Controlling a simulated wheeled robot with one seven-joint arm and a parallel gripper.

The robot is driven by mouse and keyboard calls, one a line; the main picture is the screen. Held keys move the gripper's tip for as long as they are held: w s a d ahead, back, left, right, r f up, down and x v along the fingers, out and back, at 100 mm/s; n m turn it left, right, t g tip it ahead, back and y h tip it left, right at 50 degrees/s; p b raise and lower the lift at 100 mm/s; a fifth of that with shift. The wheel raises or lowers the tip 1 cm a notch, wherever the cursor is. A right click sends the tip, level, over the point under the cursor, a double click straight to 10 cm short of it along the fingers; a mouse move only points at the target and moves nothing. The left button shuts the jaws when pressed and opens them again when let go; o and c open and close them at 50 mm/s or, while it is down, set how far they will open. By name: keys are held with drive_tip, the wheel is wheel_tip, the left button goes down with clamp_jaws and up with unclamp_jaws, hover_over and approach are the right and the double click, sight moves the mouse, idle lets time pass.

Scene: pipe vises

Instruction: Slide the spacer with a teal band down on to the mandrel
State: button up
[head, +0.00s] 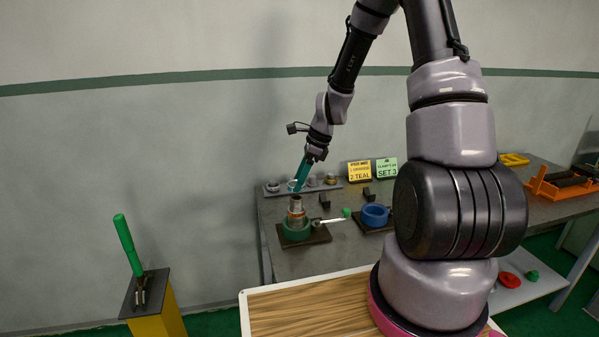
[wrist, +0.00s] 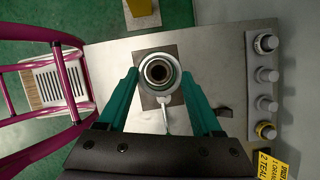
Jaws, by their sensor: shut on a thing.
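My gripper (head: 296,185) has teal fingers that point down and are shut on a pale ring, the spacer (head: 291,185). In the wrist view the spacer (wrist: 160,60) sits between the fingertips; its teal band is hard to tell from the fingers. The mandrel (head: 296,203) stands upright in a green vise (head: 296,229), with an orange-brown band around its lower part. The spacer is above the mandrel's top, apart from it in the head view. In the wrist view the mandrel (wrist: 159,73) shows through the bore, roughly centred.
A grey rack (wrist: 265,88) holds several other spacers at the back. A yellow sign (head: 359,172) and a green sign (head: 387,168) stand beside it. A silver lever (head: 330,219) sticks out from the green vise. A blue vise (head: 375,214) stands to the right.

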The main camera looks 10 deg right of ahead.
drive_tip(key=shift+f, duration=1.05)
drive_tip(key=shift+f, duration=2.55)
idle(0.5)
drive_tip(key=o, duration=1.4)
drive_tip(key=v, duration=1)
drive_tip(key=shift+d+r, duration=0.2)
drive_tip(key=shift+r, duration=0.15)
drive_tip(key=shift+r, duration=0.1)
wheel_tip(320, 180, up, 10)
drive_tip(key=n+t, duration=0.1)
drive_tip(key=n, duration=0.3)
hover_over(300, 197)
drive_tip(key=s+d, duration=0.4)
drive_tip(key=s+r+n+t+h, duration=0.1)
drive_tip(key=s+r+n+t, duration=0.1)
drive_tip(key=s+r+n, duration=0.5)
drive_tip(key=s+r+n+t+h, duration=0.1)
drive_tip(key=s+r+n+t, duration=0.2)
drive_tip(key=s+r, duration=0.8)
drive_tip(key=n, duration=0.2)
drive_tip(key=shift+s+d+r+n, duration=0.15)
drive_tip(key=shift+d+r+n, duration=0.15)
drive_tip(key=shift+r+n, duration=0.1)
